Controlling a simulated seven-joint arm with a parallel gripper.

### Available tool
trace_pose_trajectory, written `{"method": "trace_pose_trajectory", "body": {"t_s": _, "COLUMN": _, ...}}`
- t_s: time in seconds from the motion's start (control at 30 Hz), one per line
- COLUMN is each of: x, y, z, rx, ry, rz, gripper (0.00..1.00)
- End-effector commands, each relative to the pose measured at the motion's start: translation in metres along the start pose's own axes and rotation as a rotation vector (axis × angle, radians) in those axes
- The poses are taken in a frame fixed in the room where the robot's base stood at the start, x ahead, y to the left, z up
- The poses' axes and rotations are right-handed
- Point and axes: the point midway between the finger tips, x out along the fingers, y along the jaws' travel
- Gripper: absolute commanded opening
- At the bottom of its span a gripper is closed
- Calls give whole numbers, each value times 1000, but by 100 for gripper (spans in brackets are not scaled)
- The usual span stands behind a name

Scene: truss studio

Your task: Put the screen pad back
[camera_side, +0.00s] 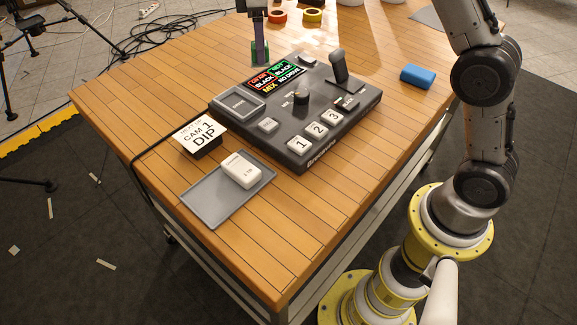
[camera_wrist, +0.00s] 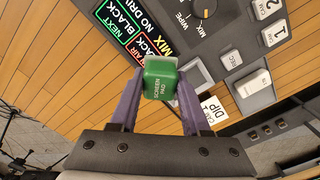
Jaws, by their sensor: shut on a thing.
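My gripper (camera_wrist: 156,108) is shut on the green screen pad (camera_wrist: 160,80), with a purple finger on each side of it. The pad is a small rounded block lettered SCREEN PAD. In the side view, my gripper (camera_side: 260,45) hangs down beyond the far left edge of the dark switcher console (camera_side: 345,113), and the green of the pad shows low at its fingers. The console's lit screen (camera_side: 277,79) shows red, green and yellow text. A square grey frame (camera_side: 241,101) sits on the console left of the screen. Whether the pad touches anything beneath is unclear.
A lever (camera_side: 339,68), a knob and white numbered buttons (camera_side: 314,131) rise from the console. A CAM 1 DIP card (camera_side: 200,133) and a grey tray (camera_side: 210,200) with a white drive (camera_side: 241,170) lie nearer. A blue block (camera_side: 417,76) lies right.

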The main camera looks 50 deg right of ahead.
Motion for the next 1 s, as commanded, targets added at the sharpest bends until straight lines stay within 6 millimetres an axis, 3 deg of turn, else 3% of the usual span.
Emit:
{"method": "trace_pose_trajectory", "body": {"t_s": 0.17, "x": 3, "y": -42, "z": 19, "rx": -74, "ry": 1, "rz": 1, "gripper": 2}}
{"method": "trace_pose_trajectory", "body": {"t_s": 0.37, "x": -6, "y": -119, "z": 44, "rx": -221, "ry": 4, "rz": 3, "gripper": 2}}
{"method": "trace_pose_trajectory", "body": {"t_s": 0.7, "x": -15, "y": -251, "z": 123, "rx": -522, "ry": 6, "rz": 4, "gripper": 2}}
{"method": "trace_pose_trajectory", "body": {"t_s": 0.9, "x": -14, "y": -298, "z": 167, "rx": -667, "ry": 4, "rz": 3, "gripper": 2}}
{"method": "trace_pose_trajectory", "body": {"t_s": 1.0, "x": -18, "y": -309, "z": 176, "rx": -717, "ry": 3, "rz": 2, "gripper": 2}}
